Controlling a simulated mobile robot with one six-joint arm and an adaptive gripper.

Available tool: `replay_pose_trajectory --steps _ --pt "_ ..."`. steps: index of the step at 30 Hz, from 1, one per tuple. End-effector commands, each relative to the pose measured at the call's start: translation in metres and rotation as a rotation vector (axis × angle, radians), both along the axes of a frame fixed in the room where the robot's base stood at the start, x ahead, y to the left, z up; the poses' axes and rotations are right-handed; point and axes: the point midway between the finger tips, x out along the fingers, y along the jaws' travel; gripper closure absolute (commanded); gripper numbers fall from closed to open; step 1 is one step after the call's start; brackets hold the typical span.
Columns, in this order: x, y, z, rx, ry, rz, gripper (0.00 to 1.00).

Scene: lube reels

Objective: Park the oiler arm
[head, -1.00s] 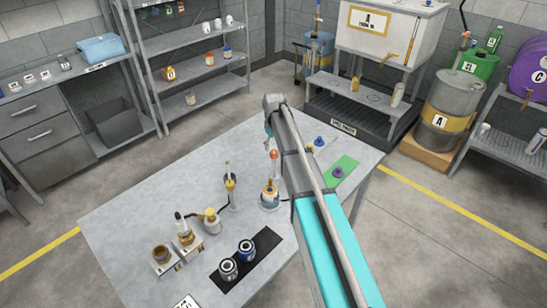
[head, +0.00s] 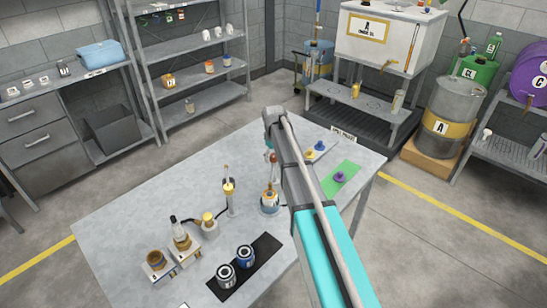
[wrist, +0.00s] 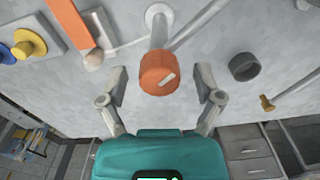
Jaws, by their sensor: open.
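An orange-brown knob (wrist: 158,75) sits on the end of a pale grey post in the wrist view. I take it to be part of the oiler arm, but cannot be sure. My gripper (wrist: 162,76) is open, with one finger on each side of the knob; gaps show on both sides. My fingertips are not clear there, as the forearm and wrist cover much of that area.
Blue (head: 320,146) and purple (head: 340,177) knobs lie right of my arm. Two dark cans (head: 235,266) stand on a black mat at the front. A yellow-topped oiler (head: 229,190) and small bottles stand left. The table's back left is clear.

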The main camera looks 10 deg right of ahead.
Motion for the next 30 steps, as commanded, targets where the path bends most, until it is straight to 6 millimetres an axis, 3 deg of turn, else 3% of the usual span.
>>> replay_pose_trajectory --steps 2,15,30 --pt "0.000 0.000 0.000 0.000 0.000 0.000 0.22" --pt "0.000 0.000 0.000 0.001 0.000 0.000 1.00" --pt "-0.001 -0.013 0.000 0.000 0.001 -0.050 1.00"
